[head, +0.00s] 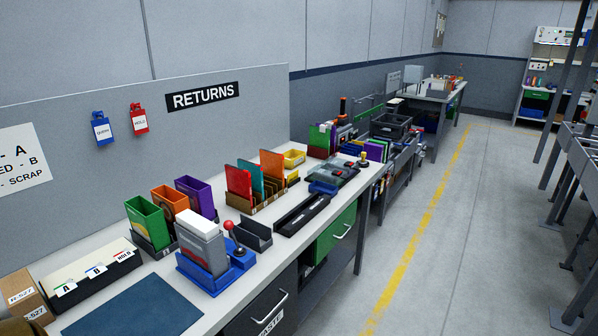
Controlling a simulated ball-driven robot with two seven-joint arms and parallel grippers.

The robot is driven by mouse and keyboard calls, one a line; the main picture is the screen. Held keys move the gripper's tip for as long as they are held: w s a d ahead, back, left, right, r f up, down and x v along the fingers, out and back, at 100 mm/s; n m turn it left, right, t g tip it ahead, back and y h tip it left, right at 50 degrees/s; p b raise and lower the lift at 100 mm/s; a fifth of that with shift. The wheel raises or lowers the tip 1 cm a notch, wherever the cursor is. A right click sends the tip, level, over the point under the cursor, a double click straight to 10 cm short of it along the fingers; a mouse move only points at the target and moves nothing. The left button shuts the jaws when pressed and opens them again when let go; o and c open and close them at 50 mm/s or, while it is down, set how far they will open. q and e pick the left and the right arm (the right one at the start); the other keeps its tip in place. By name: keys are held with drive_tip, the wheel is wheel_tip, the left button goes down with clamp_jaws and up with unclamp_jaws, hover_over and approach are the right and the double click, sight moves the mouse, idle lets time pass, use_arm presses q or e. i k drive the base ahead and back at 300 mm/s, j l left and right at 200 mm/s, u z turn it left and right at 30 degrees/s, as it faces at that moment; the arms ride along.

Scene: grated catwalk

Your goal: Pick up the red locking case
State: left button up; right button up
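A red flat upright case (239,182) stands in a brown slotted rack (262,205) on the bench, left of a teal one (251,176) and an orange one (272,165). It looks like the red case, but I cannot make out a lock on it. A small red holder (139,118) with a white label also hangs on the wall panel beside a blue one (101,128). Neither of my grippers shows in the head view.
A white bench (165,268) runs along the wall. A blue device (216,272) holding a grey-white case, with a red-knobbed lever, stands in front. Green, orange and purple bins (145,221) stand behind it. Open floor (440,240) with a yellow line lies right.

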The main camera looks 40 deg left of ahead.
sight(238, 181)
drive_tip(key=i, duration=1.55)
drive_tip(key=i+u, duration=0.45)
drive_tip(key=i+l+u, duration=0.25)
drive_tip(key=i+u, duration=0.2)
